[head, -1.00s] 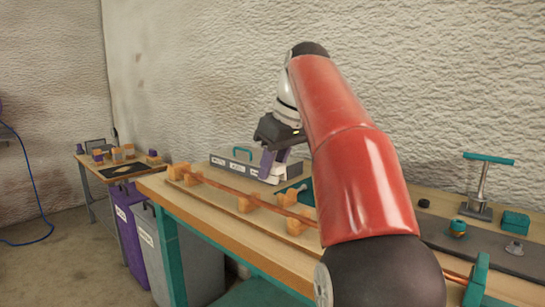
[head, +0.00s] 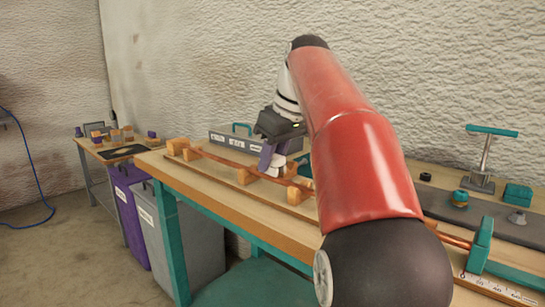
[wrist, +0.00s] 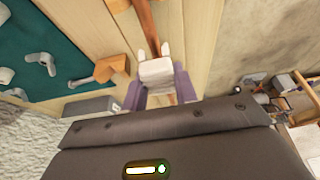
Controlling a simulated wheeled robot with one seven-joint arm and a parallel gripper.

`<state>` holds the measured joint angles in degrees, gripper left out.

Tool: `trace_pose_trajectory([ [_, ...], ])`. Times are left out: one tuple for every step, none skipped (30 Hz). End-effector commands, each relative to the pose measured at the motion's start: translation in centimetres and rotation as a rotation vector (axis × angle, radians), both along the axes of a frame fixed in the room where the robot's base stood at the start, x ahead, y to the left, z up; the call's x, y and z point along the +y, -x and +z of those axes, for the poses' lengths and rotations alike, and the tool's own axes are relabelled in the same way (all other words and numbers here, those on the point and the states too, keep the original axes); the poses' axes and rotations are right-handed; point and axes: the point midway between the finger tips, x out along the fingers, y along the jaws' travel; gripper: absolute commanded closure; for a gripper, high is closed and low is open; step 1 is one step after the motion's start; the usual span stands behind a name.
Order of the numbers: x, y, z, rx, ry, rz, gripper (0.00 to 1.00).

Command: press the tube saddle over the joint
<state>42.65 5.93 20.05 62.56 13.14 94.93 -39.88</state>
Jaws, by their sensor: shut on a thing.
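My gripper (wrist: 159,92) has its purple fingers shut on the pale tube saddle (wrist: 157,73). In the wrist view the saddle's two prongs point along the picture's upward direction, one either side of the lath (wrist: 149,22). The joint is hidden under the saddle and gripper. I cannot tell whether the saddle touches the lath.
Wooden blocks (head: 245,176) support the lath along the bench (head: 165,168). A grey labelled bin (head: 228,141) stands behind my gripper. A teal mat (wrist: 60,55) with several grey fittings lies beside the lath. A teal-handled press (head: 484,160) stands at the right.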

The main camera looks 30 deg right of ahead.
Motion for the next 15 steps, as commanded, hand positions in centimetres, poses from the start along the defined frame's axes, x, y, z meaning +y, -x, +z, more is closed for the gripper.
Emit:
trace_pose_trajectory([
  [0.00,0.00,0.01,0.000,0.000,0.000,0.99],
  [0.00,0.00,0.01,0.000,0.000,0.000,0.99],
  [0.00,0.00,0.00,0.000,0.000,0.000,0.99],
  [0.00,0.00,-0.02,0.000,0.000,0.000,0.99],
  [0.00,0.00,-0.04,0.000,0.000,0.000,0.99],
  [0.00,0.00,-0.08,0.000,0.000,0.000,0.99],
  [0.00,0.00,-0.12,0.000,0.000,0.000,0.99],
  [0.00,0.00,-0.16,0.000,0.000,0.000,0.99],
  [0.01,0.00,-0.22,0.000,0.000,0.000,0.99],
  [0.01,0.00,-0.27,0.000,0.000,0.000,0.99],
  [0.01,0.00,-0.31,0.000,0.000,0.000,0.99],
  [0.01,0.00,-0.38,0.000,0.000,0.000,0.99],
  [0.01,0.00,-0.43,0.000,0.000,0.000,0.99],
  [0.01,0.00,-0.48,0.000,0.000,0.000,0.99],
  [0.01,0.00,-0.53,0.000,0.000,0.000,0.99],
])
